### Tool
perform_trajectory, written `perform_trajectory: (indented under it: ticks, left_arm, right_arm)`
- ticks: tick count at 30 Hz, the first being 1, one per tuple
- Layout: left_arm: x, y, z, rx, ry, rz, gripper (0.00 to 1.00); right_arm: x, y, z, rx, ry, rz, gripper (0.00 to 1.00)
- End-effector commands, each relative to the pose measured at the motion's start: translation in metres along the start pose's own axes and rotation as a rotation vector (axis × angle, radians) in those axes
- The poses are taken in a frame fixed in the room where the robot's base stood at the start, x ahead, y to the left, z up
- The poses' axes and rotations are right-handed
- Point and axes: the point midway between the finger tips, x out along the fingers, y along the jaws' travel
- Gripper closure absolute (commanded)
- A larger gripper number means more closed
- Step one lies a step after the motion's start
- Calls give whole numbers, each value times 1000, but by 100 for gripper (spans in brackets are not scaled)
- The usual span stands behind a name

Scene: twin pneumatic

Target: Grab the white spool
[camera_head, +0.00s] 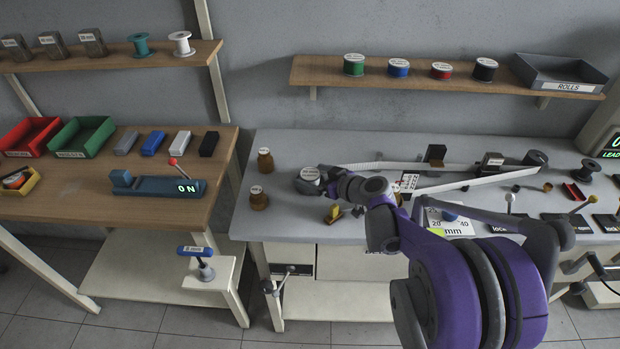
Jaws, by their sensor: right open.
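A white spool (181,43) stands upright on the left wall shelf, at its right end beside a teal spool (140,45). My right arm comes in from the lower right and reaches over the grey bench. My right gripper (317,181) is open at the bench's left half, far from the shelf spool. A small round item with a white labelled top (310,174) shows at its fingertips; I cannot tell whether the fingers touch it. My left gripper is not in view.
Brown jars (259,197) stand at the grey bench's left end. A pale strip (380,166) runs along the bench behind my arm. The right shelf (420,78) holds colored rolls and a dark tray (560,76). A wooden bench (90,196) with bins stands left, across a gap.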

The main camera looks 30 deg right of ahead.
Motion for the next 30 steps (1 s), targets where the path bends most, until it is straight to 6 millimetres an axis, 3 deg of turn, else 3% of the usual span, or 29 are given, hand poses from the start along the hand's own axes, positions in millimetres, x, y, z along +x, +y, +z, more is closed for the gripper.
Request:
perform_trajectory:
  ticks: [7,22,30]
  left_arm:
    - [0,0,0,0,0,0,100]
    - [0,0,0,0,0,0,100]
    - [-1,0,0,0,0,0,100]
  right_arm:
    - [2,0,0,0,0,0,0]
    - [2,0,0,0,0,0,90]
    - [0,0,-4,0,0,1,90]
